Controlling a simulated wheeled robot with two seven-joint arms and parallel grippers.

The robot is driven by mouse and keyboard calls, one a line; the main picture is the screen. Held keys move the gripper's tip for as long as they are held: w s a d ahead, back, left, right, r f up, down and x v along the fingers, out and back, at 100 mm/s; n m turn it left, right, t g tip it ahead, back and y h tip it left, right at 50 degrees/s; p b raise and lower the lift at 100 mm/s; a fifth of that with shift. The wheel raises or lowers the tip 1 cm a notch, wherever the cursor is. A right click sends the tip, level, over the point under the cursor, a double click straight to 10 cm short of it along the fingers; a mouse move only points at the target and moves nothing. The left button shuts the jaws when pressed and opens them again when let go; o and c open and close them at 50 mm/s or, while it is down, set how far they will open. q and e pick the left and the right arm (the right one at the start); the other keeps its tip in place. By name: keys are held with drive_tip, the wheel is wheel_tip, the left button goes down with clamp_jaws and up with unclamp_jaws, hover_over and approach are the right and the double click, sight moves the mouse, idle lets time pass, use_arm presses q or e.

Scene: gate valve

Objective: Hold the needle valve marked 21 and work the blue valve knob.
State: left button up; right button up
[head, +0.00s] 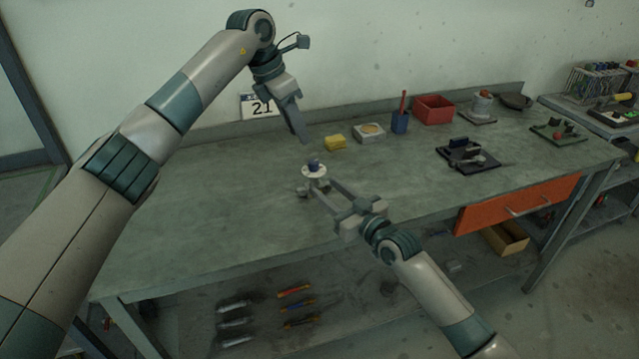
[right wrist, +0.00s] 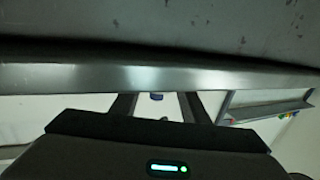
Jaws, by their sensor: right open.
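The needle valve (head: 314,173) stands on the workbench, a small pale round body with a dark blue knob (head: 314,163) on top. A card marked 21 (head: 261,107) stands at the bench's back edge, behind my left arm. My left gripper (head: 304,139) points down above and behind the valve, apart from it; its finger gap is hidden by the angle. My right gripper (head: 322,190) is open, its fingers reaching from the front right toward the valve. In the right wrist view the blue knob (right wrist: 156,96) shows between the two fingers; contact cannot be told.
A yellow block (head: 335,143), a grey dish (head: 369,132), a blue cup (head: 400,122) and a red bin (head: 434,108) stand along the back. A black fixture (head: 468,157) is to the right. The bench's left part is clear. An orange drawer (head: 517,203) is under the front edge.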

sight(317, 181)
drive_tip(key=shift+x, duration=1.95)
